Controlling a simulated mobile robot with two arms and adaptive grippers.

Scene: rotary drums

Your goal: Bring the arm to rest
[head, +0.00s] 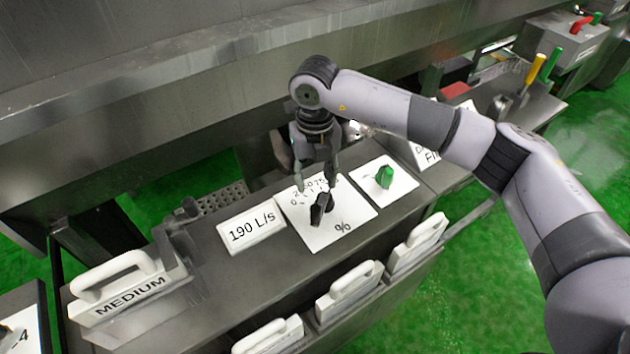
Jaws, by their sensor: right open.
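My right arm reaches in from the right of the head view and bends down over the metal control console (190,297). My right gripper (314,182) points down, open, with its fingertips just above or behind a black knob (321,207). The knob sits on a white dial plate (352,222) marked with numbers and "%". Nothing shows between the fingers, and I cannot tell whether a fingertip touches the knob. My left gripper is not in view.
A green knob (384,176) on a white plate stands right of the dial. A "190 L/s" card (251,229) lies left of it. White-handled signs, one reading "MEDIUM" (130,294), line the front. A large steel drum or wall (180,70) rises behind. Green floor (430,310) is open at right.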

